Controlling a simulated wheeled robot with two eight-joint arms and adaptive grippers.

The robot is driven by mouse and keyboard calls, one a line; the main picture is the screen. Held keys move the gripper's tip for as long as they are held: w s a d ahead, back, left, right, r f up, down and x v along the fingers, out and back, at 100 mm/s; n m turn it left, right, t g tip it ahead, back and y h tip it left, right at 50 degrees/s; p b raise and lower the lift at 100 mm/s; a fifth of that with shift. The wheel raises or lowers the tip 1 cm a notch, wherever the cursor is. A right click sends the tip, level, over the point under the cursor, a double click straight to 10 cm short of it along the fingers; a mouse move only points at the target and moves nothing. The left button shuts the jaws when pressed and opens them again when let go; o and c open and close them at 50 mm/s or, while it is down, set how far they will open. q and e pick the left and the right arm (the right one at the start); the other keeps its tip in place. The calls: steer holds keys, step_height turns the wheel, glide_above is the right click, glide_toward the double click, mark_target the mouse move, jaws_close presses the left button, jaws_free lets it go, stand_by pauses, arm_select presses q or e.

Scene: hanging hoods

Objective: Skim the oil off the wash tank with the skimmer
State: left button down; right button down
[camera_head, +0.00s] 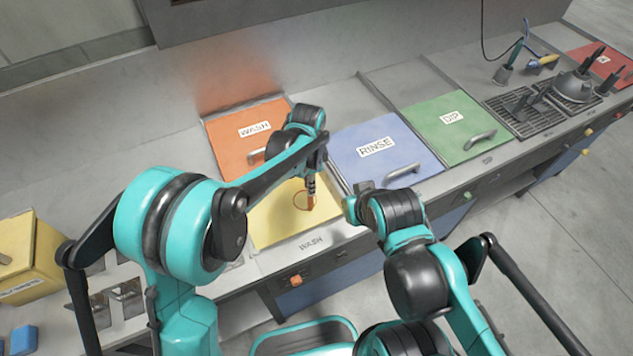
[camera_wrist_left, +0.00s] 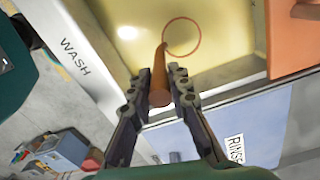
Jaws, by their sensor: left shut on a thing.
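The skimmer, an orange-brown handle with a thin ring, shows in the head view (camera_head: 310,205) and left wrist view (camera_wrist_left: 159,72). My left gripper (camera_head: 312,184) is shut on its handle; both fingers (camera_wrist_left: 158,88) flank it. The ring is over the yellow liquid of the open wash tank (camera_head: 262,233), whose front rim also shows in the wrist view (camera_wrist_left: 86,42). I cannot tell whether the ring touches the liquid. My right gripper (camera_head: 354,207) is beside the tank's right front corner, near the rinse lid; its fingers are unclear.
The orange wash lid (camera_head: 228,145) lies behind the opening. The blue rinse lid (camera_head: 355,150) and green dip lid (camera_head: 432,112) are closed to the right. A yellow box (camera_head: 40,255) stands at far left. Racks with tools (camera_head: 523,108) are farther right.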

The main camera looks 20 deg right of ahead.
arm_select(q)
steer(key=shift+a, duration=0.15)
step_height(320, 180, up, 14)
steer(key=p, duration=0.9)
steer(key=shift+f, duration=0.15)
steer(key=shift+w, duration=0.1)
stand_by(0.5)
